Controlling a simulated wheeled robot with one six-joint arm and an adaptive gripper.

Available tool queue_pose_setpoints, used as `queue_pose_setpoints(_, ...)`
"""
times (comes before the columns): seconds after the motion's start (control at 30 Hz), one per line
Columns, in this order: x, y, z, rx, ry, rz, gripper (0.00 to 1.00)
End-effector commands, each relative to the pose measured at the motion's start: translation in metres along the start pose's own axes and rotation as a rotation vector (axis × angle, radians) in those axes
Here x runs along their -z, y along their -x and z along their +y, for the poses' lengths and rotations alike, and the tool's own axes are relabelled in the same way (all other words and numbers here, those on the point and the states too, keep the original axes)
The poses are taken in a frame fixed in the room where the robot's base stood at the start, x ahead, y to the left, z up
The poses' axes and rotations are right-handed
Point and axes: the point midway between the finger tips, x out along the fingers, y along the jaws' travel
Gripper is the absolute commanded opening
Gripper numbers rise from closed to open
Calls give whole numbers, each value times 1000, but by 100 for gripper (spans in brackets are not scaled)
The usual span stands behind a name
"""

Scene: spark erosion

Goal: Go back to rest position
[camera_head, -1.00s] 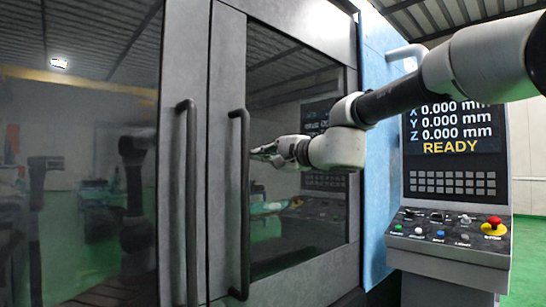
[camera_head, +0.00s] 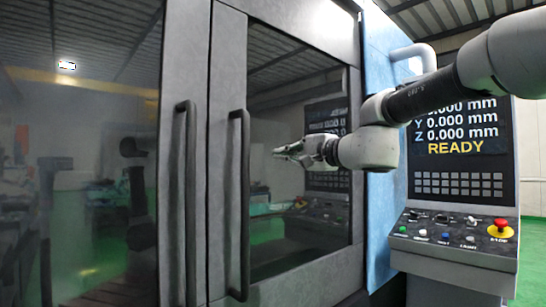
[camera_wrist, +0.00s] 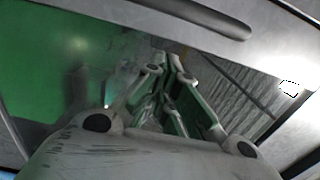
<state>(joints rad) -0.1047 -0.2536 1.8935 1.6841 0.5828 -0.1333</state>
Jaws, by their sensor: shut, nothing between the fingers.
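My gripper (camera_head: 280,150) is shut and empty. In the head view it stands in front of the right door's dark window (camera_head: 290,230), to the right of the right door handle (camera_head: 239,200) and apart from it. In the wrist view the closed fingers (camera_wrist: 165,75) point toward the reflecting glass, and a door handle (camera_wrist: 195,18) crosses the top. My arm reaches in from the upper right, in front of the control panel.
The machine's two doors look closed, with a second vertical handle (camera_head: 187,200) on the left one. The control panel (camera_head: 455,245) at right has a red stop button (camera_head: 500,228) and a screen reading READY. Green floor shows at far right.

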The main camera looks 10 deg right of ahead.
Motion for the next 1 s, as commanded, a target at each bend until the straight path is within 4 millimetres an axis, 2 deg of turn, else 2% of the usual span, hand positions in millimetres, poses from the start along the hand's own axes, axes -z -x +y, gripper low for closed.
queue_pose_setpoints(0.1,2,26,1,-2,0,6,0)
queue_pose_setpoints(0.23,3,46,2,-3,-1,7,0)
queue_pose_setpoints(0.37,2,56,2,-3,-1,5,0)
queue_pose_setpoints(0.57,-1,59,7,-24,13,-15,0)
queue_pose_setpoints(0.67,-3,68,43,-131,85,-55,0)
queue_pose_setpoints(0.77,-6,96,105,-317,205,-120,0)
queue_pose_setpoints(0.8,-7,115,132,-406,264,-152,0)
queue_pose_setpoints(0.87,-8,148,170,-546,357,-202,0)
queue_pose_setpoints(0.9,-7,173,194,-639,419,-235,0)
queue_pose_setpoints(0.97,-4,213,226,-779,512,-285,0)
queue_pose_setpoints(1.0,-1,240,244,-870,573,-317,0)
